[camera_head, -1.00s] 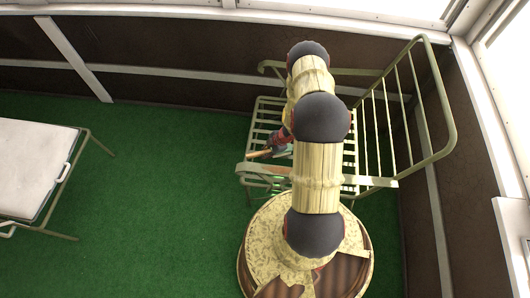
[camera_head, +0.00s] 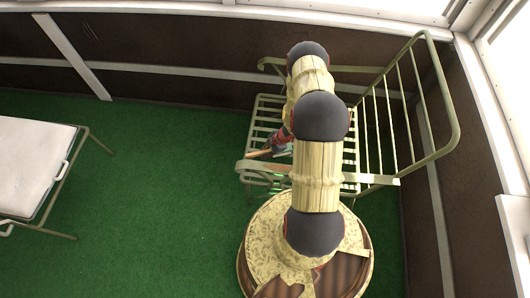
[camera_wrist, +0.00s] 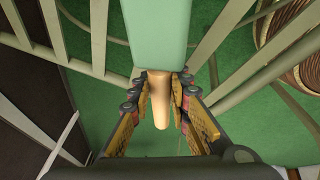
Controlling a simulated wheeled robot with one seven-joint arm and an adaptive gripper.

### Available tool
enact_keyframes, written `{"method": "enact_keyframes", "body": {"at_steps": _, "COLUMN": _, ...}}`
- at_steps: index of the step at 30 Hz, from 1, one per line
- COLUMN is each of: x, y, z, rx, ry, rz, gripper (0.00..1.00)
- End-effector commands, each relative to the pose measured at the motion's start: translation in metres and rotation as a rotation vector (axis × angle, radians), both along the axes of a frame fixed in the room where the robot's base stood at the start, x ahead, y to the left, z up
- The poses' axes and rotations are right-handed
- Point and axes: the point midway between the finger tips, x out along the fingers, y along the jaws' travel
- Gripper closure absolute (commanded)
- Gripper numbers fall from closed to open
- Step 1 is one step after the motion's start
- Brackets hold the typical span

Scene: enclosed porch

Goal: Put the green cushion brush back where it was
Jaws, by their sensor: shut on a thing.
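The green cushion brush shows in the wrist view as a pale green block (camera_wrist: 160,38) with a tan handle (camera_wrist: 160,100). My gripper (camera_wrist: 161,102) is shut on the handle, its fingers on both sides of it. I cannot tell whether the brush touches the slats.
The chair frame's tall barred side (camera_head: 418,110) stands to the right of my arm, close to the dark wall. A white-topped table (camera_head: 30,160) stands at the left. Green carpet (camera_head: 165,190) lies clear between table and chair.

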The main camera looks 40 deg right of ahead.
Motion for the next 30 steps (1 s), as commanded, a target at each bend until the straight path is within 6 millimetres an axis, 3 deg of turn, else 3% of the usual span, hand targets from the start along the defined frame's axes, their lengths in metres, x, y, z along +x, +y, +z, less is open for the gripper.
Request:
{"method": "enact_keyframes", "body": {"at_steps": 9, "x": 0.0003, "y": -0.0003, "z": -0.0061, "rx": 0.0, "ry": -0.001, "rz": 0.0, "gripper": 1.0}}
{"method": "enact_keyframes", "body": {"at_steps": 10, "x": 0.0004, "y": -0.0003, "z": -0.0055, "rx": 0.0, "ry": -0.001, "rz": 0.0, "gripper": 0.8}}
{"method": "enact_keyframes", "body": {"at_steps": 20, "x": 0.0002, "y": -0.0001, "z": -0.0053, "rx": 0.0, "ry": 0.0, "rz": 0.0, "gripper": 0.62}}
{"method": "enact_keyframes", "body": {"at_steps": 30, "x": -0.0006, "y": -0.0005, "z": -0.0039, "rx": 0.0, "ry": 0.0, "rz": 0.0, "gripper": 0.6}}
